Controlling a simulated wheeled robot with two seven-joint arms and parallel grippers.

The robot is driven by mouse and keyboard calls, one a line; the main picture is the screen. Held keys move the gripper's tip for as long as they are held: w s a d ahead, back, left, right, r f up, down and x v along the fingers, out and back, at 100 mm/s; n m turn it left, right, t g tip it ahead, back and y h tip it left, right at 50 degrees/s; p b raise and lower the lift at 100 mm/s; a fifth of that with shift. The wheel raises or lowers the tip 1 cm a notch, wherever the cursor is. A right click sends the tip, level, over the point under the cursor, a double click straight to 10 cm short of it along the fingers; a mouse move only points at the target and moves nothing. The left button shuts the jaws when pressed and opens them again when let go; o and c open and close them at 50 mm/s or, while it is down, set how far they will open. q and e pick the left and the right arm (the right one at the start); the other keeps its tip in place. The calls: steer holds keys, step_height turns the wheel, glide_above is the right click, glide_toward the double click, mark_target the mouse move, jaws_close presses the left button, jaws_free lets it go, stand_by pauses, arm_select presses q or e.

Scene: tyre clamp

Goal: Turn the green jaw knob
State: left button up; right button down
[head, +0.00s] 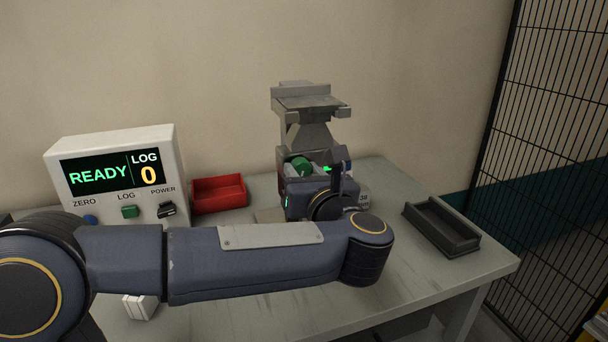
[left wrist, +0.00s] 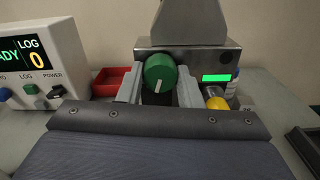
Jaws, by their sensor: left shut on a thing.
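The green jaw knob (head: 301,165) is on the front of the grey clamp machine (head: 308,104) at the back of the table. In the left wrist view the green knob (left wrist: 160,70) shows a short white mark on its lower face. My left gripper (left wrist: 160,78) has one grey finger on each side of the knob and is shut on it. In the head view my left gripper (head: 305,170) is partly hidden by my wrist, which also covers the lower front of the machine. My right gripper is not in view.
A white console (head: 120,150) at left reads READY and LOG 0. A red bin (head: 218,194) stands beside it. A dark grey tray (head: 441,226) lies at right. A yellow object (left wrist: 217,103) is right of the knob. A black mesh fence (head: 550,120) stands at far right.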

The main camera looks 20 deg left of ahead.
arm_select(q)
steer(key=m, duration=0.3)
steer(key=shift+b, duration=0.3)
steer(key=shift+m, duration=1.1)
steer(key=m, duration=0.2)
steer(key=shift+r+m+p, duration=0.1)
steer(key=shift+m+p, duration=0.25)
steer(key=shift+m, duration=0.05)
steer(key=m+p, duration=0.2)
steer(key=m, duration=0.2)
steer(key=shift+r, duration=0.1)
steer(key=shift+m+p, duration=0.95)
steer(key=shift+m, duration=1.05)
steer(key=o, duration=1)
